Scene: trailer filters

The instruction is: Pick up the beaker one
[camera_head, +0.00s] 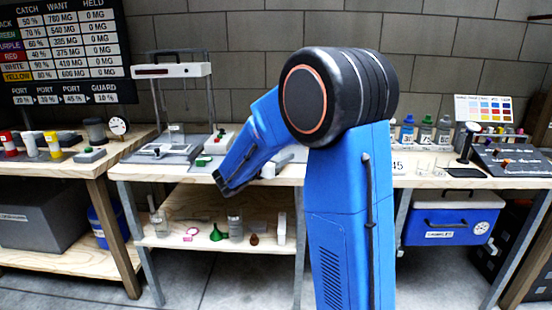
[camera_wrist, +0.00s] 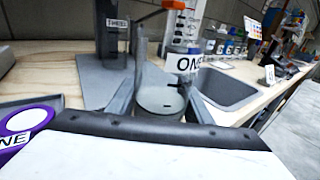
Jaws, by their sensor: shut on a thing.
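In the wrist view, a clear glass beaker (camera_wrist: 160,101) stands between the two fingers of my gripper (camera_wrist: 158,88). The fingers are shut on its sides. In the head view my blue arm reaches over the middle bench, and the fingers and beaker are hidden there.
In the head view, a scale with a frame (camera_head: 172,72) stands on the bench.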

